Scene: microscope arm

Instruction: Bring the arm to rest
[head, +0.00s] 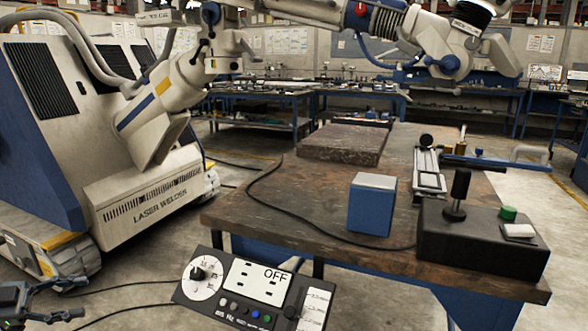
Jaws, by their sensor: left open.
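A cream jointed arm (180,85) rises beside the laser welder (150,190). Its upper section (315,12) runs right across the top of the head view, over the workbench. Its head (445,40) hangs above the bench's far right side, clear of the bench top, and the top frame edge cuts it off. A red knob (361,9) shows on the upper section. A control box (258,297) with a dial, small buttons and an "OFF" panel is at the bottom middle. My left gripper (66,302) is open and empty at the bottom left corner, well away from the arm.
The workbench (330,195) carries a stone slab (343,144), a blue block (372,204), a metal slide fixture (429,172) and a black box (480,238) with a green button. A cable crosses the bench. Cables lie on the floor near my left gripper. More benches stand behind.

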